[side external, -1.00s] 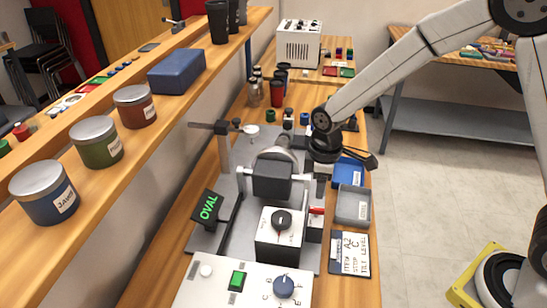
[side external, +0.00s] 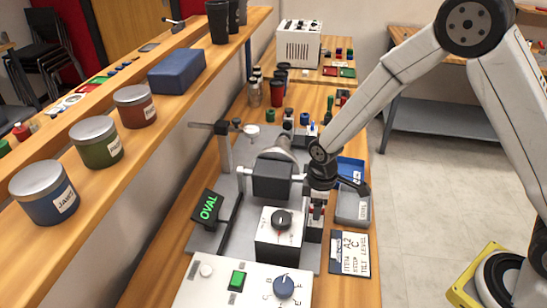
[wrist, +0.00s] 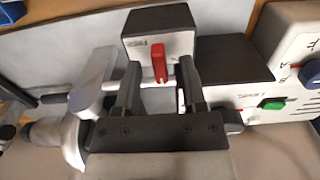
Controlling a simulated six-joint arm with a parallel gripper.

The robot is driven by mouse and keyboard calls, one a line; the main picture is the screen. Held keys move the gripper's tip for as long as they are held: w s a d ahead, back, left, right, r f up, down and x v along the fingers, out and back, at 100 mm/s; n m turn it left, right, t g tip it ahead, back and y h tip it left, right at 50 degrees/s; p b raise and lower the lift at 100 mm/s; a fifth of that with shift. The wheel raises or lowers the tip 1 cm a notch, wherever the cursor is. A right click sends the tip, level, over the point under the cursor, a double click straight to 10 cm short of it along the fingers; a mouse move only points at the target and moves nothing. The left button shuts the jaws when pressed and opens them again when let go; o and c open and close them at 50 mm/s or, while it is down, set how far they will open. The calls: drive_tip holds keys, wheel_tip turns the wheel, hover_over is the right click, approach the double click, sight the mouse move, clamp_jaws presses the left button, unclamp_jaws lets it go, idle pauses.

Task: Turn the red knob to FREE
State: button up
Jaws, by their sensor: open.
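The red knob (wrist: 159,62) is on the pale face of a small dark-topped box (wrist: 160,20). Its bar stands upright in the wrist view, with small blurred lettering up and left of it. My gripper (wrist: 159,67) is open, one finger on each side of the knob in that view. I cannot tell how far the fingertips reach toward the face or whether they touch the knob. In the side external view my gripper (side external: 318,203) hangs over the box beside the black-dial unit (side external: 281,222), largely hiding the knob.
A green button (wrist: 272,104) and a control panel with a blue dial (wrist: 309,72) lie right in the wrist view. In the side external view, a lit OVAL display (side external: 208,207) stands left, a grey tray (side external: 352,207) and label card (side external: 350,253) right.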

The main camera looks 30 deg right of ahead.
clamp_jaws()
drive_tip(key=shift+m, duration=0.4)
drive_tip(key=m, duration=0.7)
drive_tip(key=shift+m, duration=0.4)
drive_tip(key=m, duration=0.4)
drive_tip(key=shift+m, duration=0.3)
drive_tip(key=m, duration=0.4)
drive_tip(key=shift+m, duration=0.4)
